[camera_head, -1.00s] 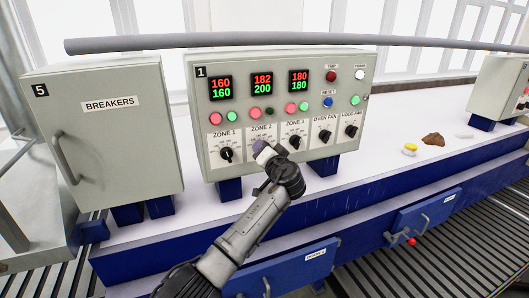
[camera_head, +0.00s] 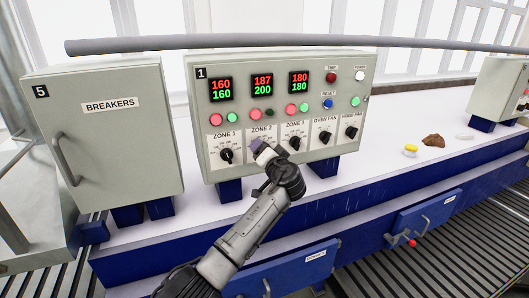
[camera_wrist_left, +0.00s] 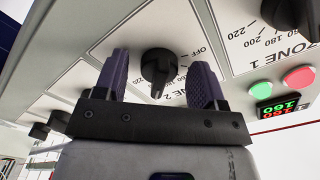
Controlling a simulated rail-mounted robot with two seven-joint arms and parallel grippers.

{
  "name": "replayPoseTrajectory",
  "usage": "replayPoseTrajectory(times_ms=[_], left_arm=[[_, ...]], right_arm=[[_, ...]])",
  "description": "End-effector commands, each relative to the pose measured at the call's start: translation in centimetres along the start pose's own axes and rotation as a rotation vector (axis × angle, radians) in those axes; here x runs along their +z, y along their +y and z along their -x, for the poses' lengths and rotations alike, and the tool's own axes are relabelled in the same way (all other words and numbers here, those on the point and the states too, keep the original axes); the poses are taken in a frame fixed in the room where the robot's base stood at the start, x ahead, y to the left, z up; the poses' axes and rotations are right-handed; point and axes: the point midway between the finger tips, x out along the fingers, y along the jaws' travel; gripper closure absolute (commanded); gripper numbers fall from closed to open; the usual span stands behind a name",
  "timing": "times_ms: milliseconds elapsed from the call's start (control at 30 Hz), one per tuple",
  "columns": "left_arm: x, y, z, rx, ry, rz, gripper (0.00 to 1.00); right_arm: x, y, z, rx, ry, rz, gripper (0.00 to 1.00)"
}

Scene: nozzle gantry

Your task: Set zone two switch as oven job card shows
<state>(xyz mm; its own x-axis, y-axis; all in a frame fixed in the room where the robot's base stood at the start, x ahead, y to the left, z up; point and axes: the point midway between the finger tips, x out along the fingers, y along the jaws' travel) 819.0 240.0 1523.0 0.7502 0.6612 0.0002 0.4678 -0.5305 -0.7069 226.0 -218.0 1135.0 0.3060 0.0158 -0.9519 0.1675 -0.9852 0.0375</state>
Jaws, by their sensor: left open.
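The oven control panel (camera_head: 205,160), marked 1, carries dial switches for zones 1 to 3 and two fans. My left gripper (camera_head: 262,150) is at the zone 2 position and hides that switch in the head view. In the left wrist view the black zone 2 knob (camera_wrist_left: 158,68) sits between the open purple fingers of my left gripper (camera_wrist_left: 160,80), with gaps visible at its sides. The OFF mark shows beside the knob; its other marks are largely hidden. The zone 2 display (camera_head: 262,84) reads 187 red over 200 green. No job card is identifiable. My right gripper is out of view.
The zone 1 switch (camera_head: 226,155) and zone 3 switch (camera_head: 295,143) flank the gripper. A breaker cabinet (camera_head: 110,140) stands left. A pale rail (camera_head: 300,40) crosses above the panel. Small items, including a brown lump (camera_head: 433,140), lie on the bench right.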

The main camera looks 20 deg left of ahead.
Motion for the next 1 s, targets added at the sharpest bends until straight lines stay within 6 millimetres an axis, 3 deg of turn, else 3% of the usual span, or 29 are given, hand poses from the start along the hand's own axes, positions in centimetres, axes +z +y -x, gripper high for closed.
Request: replayPoseTrajectory(times_ms=[267, 800, 1000], left_arm=[[0.1, 0.3, 1.2, 0.001, 0.001, 0.0, 0.36], [0.2, 0.3, 10.7, 0.002, 0.002, 0.003, 0.36], [0.1, 0.1, 12.9, 0.001, 0.001, 0.002, 0.36]], right_arm=[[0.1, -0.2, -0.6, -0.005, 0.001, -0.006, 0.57], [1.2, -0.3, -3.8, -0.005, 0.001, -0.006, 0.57], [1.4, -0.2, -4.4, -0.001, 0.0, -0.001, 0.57]])
